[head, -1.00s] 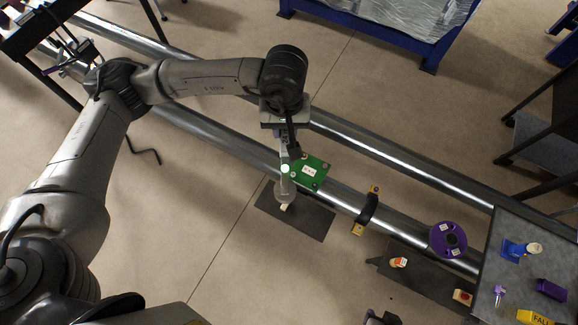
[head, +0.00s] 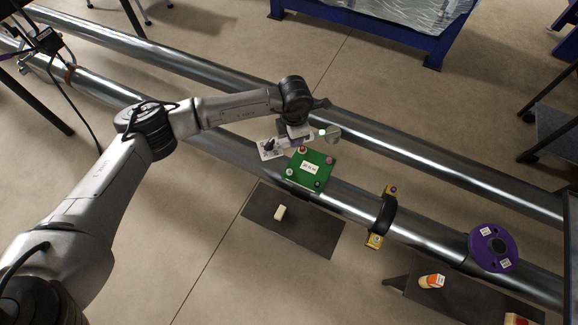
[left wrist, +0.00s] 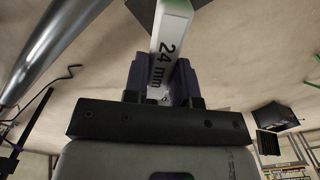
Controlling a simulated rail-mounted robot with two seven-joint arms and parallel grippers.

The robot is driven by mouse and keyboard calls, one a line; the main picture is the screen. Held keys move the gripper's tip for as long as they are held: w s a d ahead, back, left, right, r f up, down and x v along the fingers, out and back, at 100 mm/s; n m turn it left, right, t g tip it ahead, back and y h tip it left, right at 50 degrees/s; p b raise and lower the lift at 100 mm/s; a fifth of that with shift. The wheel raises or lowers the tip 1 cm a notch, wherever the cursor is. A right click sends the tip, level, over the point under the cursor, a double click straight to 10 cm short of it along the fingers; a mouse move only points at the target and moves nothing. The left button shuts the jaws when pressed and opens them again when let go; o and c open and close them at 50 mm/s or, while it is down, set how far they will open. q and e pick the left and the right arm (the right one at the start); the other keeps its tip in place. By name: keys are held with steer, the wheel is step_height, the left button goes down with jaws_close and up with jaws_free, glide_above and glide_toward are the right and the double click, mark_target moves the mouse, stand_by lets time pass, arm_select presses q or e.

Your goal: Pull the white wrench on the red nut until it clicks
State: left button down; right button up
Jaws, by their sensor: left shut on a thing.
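The white wrench (head: 268,149) is in my left gripper (head: 296,138), which is shut on it. In the left wrist view the fingers (left wrist: 162,85) close around its white handle (left wrist: 170,40), marked "24 mm". In the head view a pale rounded end (head: 331,134) shows right of the gripper; the middle is hidden by the gripper. The green plate (head: 311,157) sits on the near pipe with a white label and several nuts. The red nut (head: 303,150) is at its upper edge, just below my gripper. I cannot tell whether the wrench touches it. My right gripper is out of view.
A dark mat (head: 320,235) with a small cream block (head: 280,212) lies in front of the pipe. A black clamp (head: 383,213) with yellow ends and a purple flange (head: 493,248) are farther right on the pipe. An orange-and-white item (head: 432,281) lies at lower right.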

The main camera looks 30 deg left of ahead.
arm_select(q)
steer(key=w+a+f+n+b, duration=0.1)
steer(key=f+n+b, duration=0.3)
steer(key=f, duration=0.5)
steer(key=w+a+f+n+b, duration=0.2)
steer(key=f+n+b, duration=0.3)
steer(key=f+b, duration=0.2)
steer(key=shift+w+a+f, duration=0.3)
steer(key=shift+a+f, duration=0.05)
steer(key=shift+f, duration=1)
steer(key=shift+s+f+b, duration=0.1)
steer(key=shift+f+b, duration=1.1)
steer(key=shift+f, duration=1.3)
